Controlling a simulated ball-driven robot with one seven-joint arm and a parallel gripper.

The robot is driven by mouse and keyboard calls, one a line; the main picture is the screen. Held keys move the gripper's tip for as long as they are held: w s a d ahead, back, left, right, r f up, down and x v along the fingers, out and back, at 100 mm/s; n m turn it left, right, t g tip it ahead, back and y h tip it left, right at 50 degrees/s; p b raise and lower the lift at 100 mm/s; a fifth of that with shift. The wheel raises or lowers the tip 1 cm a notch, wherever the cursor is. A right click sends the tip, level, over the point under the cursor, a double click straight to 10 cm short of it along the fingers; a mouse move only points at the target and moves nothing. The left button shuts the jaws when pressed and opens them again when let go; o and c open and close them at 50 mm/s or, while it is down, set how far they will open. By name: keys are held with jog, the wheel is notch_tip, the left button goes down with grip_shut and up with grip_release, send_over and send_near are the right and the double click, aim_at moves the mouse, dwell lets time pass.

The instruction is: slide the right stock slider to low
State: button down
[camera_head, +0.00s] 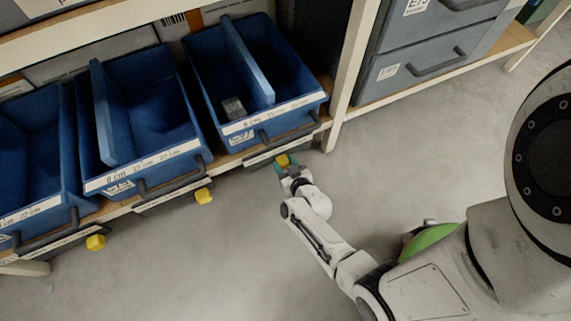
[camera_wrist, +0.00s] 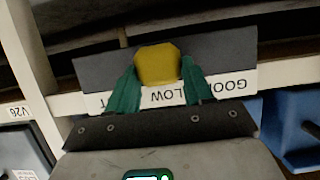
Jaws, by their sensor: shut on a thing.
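The right stock slider's yellow knob (camera_head: 282,160) is at the shelf edge below the right blue bin. My gripper (camera_head: 287,169) is at this knob. In the wrist view, the teal fingers of my gripper (camera_wrist: 160,88) are shut on the yellow knob (camera_wrist: 158,65), one on each side. The slider's dark plate and white label strip (camera_wrist: 128,100) lie behind the fingers. The strip appears upside down, with GOOD toward the right, LOW near the middle and a T at the left. The knob is close to LOW; the fingers hide parts of the strip.
Two other yellow knobs, a middle one (camera_head: 204,196) and a left one (camera_head: 95,242), stick out along the shelf edge. A blue bin (camera_head: 292,104) with a small grey item stands above my gripper. A rack post (camera_head: 352,62) is close to its right. The floor in front is clear.

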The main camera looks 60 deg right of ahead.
jog(key=shift+c, duration=2.2)
grip_release()
jog(key=shift+a, duration=0.1)
jog(key=p+v, duration=0.4)
jog(key=v, duration=0.6)
jog(key=shift+s+a+r, duration=0.15)
jog(key=shift+s+r, duration=0.05)
jog(key=shift+s, duration=0.05)
